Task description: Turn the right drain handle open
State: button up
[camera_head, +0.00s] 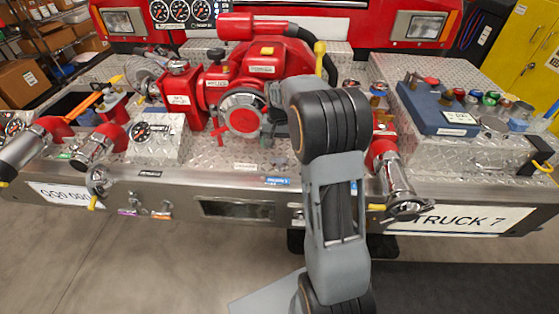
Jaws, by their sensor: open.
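Two small drain handles hang low on the bumper's front face left of centre, one purple (128,212) and one orange (163,212). A small metal fitting (298,214) shows on the same face beside my arm, which partly covers it. I cannot tell which of these is the right drain handle. My arm rises from the bottom across the middle right, its dark elbow in front of the pump. A grey piece left of the elbow looks like part of my wrist. I cannot make out my gripper's fingers; they seem hidden behind the arm.
A red pump (262,75) stands on the diamond-plate bumper deck. Chrome outlets with yellow levers sit at the left (97,182) and right (400,190). A blue case (435,108) lies on the right deck. A "TRUCK 7" plate (470,219) is at front right. The floor before the bumper's left is clear.

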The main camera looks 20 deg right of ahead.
aim_at(279, 157)
notch_tip(279, 157, down, 7)
jog(key=shift+d+f, duration=0.1)
jog(key=shift+f, duration=0.05)
dwell(0.4)
jog(key=c, duration=0.9)
jog(key=shift+c, duration=0.2)
